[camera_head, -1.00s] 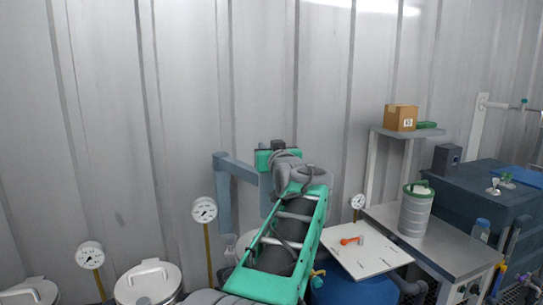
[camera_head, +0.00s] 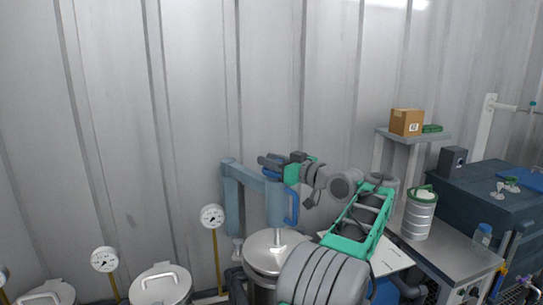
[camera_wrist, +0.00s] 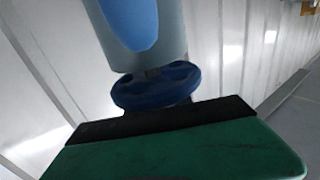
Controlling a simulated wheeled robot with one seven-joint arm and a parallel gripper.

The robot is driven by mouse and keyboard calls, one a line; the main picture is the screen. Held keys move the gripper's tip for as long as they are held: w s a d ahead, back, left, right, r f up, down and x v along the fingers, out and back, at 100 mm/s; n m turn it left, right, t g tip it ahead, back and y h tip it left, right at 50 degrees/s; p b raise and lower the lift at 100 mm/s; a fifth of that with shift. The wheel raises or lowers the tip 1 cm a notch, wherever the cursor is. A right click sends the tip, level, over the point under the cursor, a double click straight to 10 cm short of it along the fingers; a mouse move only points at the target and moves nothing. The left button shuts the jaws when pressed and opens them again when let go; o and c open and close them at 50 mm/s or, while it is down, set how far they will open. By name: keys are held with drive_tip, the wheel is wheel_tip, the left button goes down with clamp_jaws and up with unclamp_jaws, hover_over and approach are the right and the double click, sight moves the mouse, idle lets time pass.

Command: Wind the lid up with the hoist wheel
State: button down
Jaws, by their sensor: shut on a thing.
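The hoist has a blue-grey post (camera_head: 231,205) with an arm ending in an upright cylinder (camera_head: 276,203). A blue bracket-like part (camera_head: 293,206) is on its right side. A thin rod runs down from the cylinder to a round metal lid (camera_head: 277,247); I cannot tell whether the lid is seated or slightly raised. My gripper (camera_head: 273,163) is at the top of the cylinder, shut on the blue hoist wheel, which shows in the wrist view (camera_wrist: 155,88) between the cylinder (camera_wrist: 150,60) and my green gripper body. My fingertips are hidden there.
A dial gauge (camera_head: 212,217) stands left of the hoist. Another lidded vessel (camera_head: 160,286) is at the lower left. A steel bench (camera_head: 440,250) with a banded canister (camera_head: 419,213) is at the right, and a shelf with a cardboard box (camera_head: 406,122) stands behind it.

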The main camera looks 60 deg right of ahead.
drive_tip(key=shift+r, duration=0.15)
drive_tip(key=c, duration=1.1)
unclamp_jaws()
drive_tip(key=shift+w, duration=0.1)
drive_tip(key=shift+c, duration=0.2)
drive_tip(key=shift+f, duration=0.2)
